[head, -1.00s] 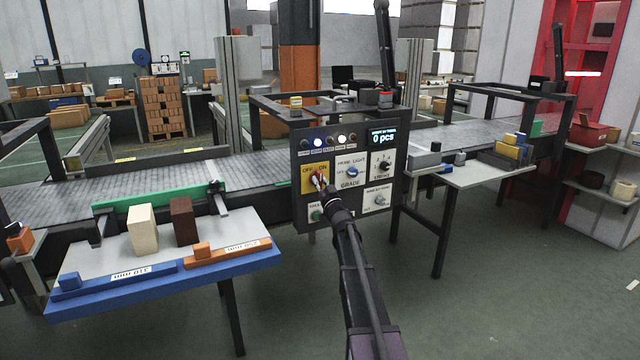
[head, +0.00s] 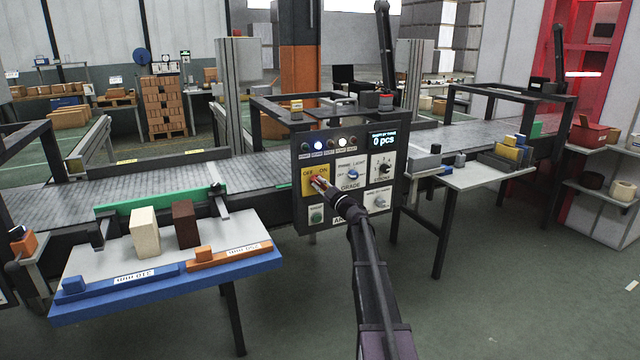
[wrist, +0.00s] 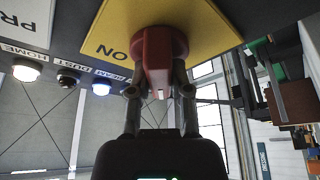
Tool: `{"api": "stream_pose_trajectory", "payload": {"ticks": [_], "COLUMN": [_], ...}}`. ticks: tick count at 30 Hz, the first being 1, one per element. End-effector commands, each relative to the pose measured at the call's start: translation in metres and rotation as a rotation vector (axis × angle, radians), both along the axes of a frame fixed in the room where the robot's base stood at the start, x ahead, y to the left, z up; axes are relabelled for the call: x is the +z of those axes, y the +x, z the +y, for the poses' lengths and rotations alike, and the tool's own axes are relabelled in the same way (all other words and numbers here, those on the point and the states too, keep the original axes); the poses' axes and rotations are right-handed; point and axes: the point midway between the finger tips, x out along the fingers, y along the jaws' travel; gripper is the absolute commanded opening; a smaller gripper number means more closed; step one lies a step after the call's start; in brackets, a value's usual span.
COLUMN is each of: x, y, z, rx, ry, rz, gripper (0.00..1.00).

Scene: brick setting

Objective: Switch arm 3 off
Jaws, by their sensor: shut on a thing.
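A grey control panel (head: 300,215) hangs at the conveyor. On its upper left is a yellow plate (head: 308,191) marked OFF on the left and ON on the right, with a red rotary knob (head: 316,180). My gripper (head: 319,184) is shut on this knob. In the wrist view, the red knob (wrist: 155,55) sits between the two fingertips (wrist: 157,92), and the ON label shows beside it on the yellow plate (wrist: 112,42). OFF is out of the wrist view. The knob's exact pointing is hard to tell. A label at the panel's bottom is partly hidden by my arm.
The panel also has a green button (head: 316,214), a blue grade knob (head: 352,174), a black dial (head: 383,168) and a display reading 0 pcs (head: 382,140). A blue lamp (head: 318,145) and a white lamp (head: 341,142) are lit. A blue-edged table (head: 120,255) stands left.

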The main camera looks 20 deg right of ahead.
Motion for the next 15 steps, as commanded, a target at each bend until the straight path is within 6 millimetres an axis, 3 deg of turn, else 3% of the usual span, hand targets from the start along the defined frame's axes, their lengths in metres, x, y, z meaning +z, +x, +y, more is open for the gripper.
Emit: {"api": "stream_pose_trajectory", "payload": {"ticks": [15], "x": [-0.0001], "y": [0.0014], "z": [-0.0009], "rx": [-0.003], "ry": [-0.043], "rz": [-0.003], "gripper": [0.0]}}
